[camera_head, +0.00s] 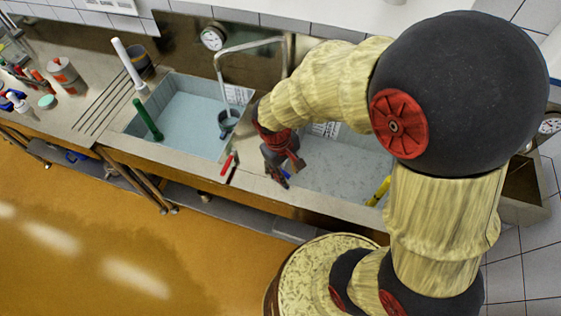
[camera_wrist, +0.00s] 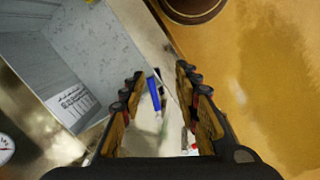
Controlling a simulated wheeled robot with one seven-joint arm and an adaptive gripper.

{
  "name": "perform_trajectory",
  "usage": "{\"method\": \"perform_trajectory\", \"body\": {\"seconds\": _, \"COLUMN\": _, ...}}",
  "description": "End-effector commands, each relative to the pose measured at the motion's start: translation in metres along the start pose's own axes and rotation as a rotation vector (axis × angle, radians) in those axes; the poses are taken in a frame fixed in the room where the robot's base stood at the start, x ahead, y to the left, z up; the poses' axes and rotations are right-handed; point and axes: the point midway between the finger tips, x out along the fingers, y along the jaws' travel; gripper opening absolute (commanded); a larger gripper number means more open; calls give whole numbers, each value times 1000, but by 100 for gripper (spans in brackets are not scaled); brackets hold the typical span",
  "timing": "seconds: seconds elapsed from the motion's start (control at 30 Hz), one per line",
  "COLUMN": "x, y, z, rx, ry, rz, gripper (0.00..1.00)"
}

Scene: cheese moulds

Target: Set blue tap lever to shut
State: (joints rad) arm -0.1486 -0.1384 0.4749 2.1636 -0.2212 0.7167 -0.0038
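The blue tap lever (camera_wrist: 154,93) shows in the wrist view as a short blue bar on the pale sink edge. It appears between my two fingers, apart from both; its depth relative to the fingertips is hard to tell. My gripper (camera_wrist: 160,75) is open with nothing held. In the head view my gripper (camera_head: 284,178) points down at the front edge of the right basin, and it largely hides the blue lever there. The exact lever angle is unclear.
A red-handled tap (camera_head: 228,164) sits on the front ledge to the left. The left basin (camera_head: 190,120) holds pale water, with a green-handled tool (camera_head: 148,120) leaning in it. The right basin (camera_head: 340,160) has a yellow object (camera_head: 379,191) at its edge. Orange floor (camera_head: 120,230) lies in front.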

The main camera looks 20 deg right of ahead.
Motion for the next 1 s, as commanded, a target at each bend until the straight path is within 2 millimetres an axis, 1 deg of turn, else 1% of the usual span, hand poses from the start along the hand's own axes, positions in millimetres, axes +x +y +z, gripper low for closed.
{"method": "perform_trajectory", "body": {"seconds": 0.03, "x": 11, "y": 0, "z": -7, "rx": -33, "ry": -19, "rz": 8, "gripper": 32}}
{"method": "perform_trajectory", "body": {"seconds": 0.13, "x": 36, "y": 2, "z": -26, "rx": -94, "ry": -13, "rz": 30, "gripper": 32}}
{"method": "perform_trajectory", "body": {"seconds": 0.17, "x": 44, "y": 4, "z": -34, "rx": -112, "ry": -2, "rz": 38, "gripper": 32}}
{"method": "perform_trajectory", "body": {"seconds": 0.2, "x": 48, "y": 7, "z": -48, "rx": -132, "ry": 27, "rz": 50, "gripper": 32}}
{"method": "perform_trajectory", "body": {"seconds": 0.23, "x": 45, "y": 10, "z": -59, "rx": -144, "ry": 57, "rz": 60, "gripper": 32}}
{"method": "perform_trajectory", "body": {"seconds": 0.3, "x": 41, "y": 13, "z": -73, "rx": -160, "ry": 97, "rz": 72, "gripper": 32}}
{"method": "perform_trajectory", "body": {"seconds": 0.47, "x": 51, "y": 13, "z": -77, "rx": -163, "ry": 113, "rz": 72, "gripper": 32}}
{"method": "perform_trajectory", "body": {"seconds": 0.8, "x": 100, "y": 16, "z": -83, "rx": -163, "ry": 112, "rz": 72, "gripper": 32}}
{"method": "perform_trajectory", "body": {"seconds": 1.0, "x": 115, "y": 18, "z": -85, "rx": -163, "ry": 114, "rz": 72, "gripper": 32}}
